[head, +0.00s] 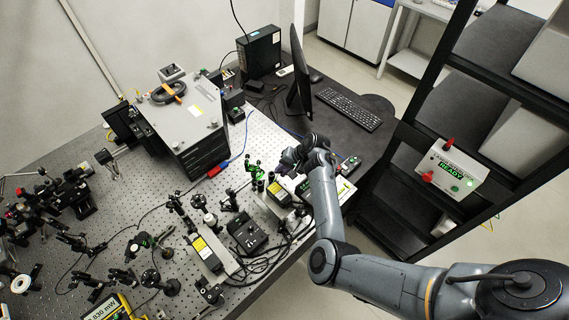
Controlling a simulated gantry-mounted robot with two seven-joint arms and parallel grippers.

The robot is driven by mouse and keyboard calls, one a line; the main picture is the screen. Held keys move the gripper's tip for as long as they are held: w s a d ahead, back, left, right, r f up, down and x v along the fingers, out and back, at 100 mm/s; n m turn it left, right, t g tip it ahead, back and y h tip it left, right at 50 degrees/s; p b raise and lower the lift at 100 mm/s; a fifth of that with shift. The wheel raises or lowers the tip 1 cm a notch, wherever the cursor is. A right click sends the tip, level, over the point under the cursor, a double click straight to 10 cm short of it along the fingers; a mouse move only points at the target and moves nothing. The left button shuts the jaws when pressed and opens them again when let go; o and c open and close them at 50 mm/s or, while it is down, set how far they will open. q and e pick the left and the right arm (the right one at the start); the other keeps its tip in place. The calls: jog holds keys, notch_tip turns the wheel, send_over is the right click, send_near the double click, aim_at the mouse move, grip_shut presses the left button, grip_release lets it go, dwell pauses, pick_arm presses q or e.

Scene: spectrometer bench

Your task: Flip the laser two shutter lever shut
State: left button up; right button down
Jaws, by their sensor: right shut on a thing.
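My right arm reaches in from the lower right, and its dark gripper (286,161) is over the bench's right part, near the edge. It is shut at the back end of a black laser unit with a yellow label (276,188). The shutter lever is hidden by the gripper or too small to make out, so its position cannot be told. Another yellow-labelled laser unit (205,252) lies to the lower left. I cannot read which unit is laser two. My left gripper is not in view.
Green-lit optics (255,172) stand just left of the gripper. A controller box (342,190) is close on its right. A monitor (299,75) and keyboard (348,109) are behind. Cables and a black box (247,234) crowd the front. A READY panel (452,172) hangs on the right rack.

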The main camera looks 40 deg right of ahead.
jog(key=h+p, duration=0.1)
jog(key=a+r+h+p, duration=0.1)
jog(key=p, duration=0.1)
jog(key=shift+s+a+r+n+h, duration=0.15)
jog(key=shift+a+r+n+h, duration=0.1)
jog(key=shift+n+h, duration=0.15)
jog(key=shift+a+h+p, duration=0.4)
jog(key=shift+h+p, duration=0.35)
jog(key=shift+h, duration=0.05)
jog(key=shift+a+n+h, duration=0.3)
jog(key=shift+a+h, duration=0.15)
jog(key=shift+h, duration=0.25)
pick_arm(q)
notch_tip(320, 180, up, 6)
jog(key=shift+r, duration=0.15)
pick_arm(e)
jog(key=shift+a+n+t+h, duration=0.3)
jog(key=shift+a+h, duration=0.5)
jog(key=shift+h, duration=0.5)
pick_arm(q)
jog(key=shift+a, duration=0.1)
pick_arm(e)
jog(key=c, duration=1.1)
grip_release()
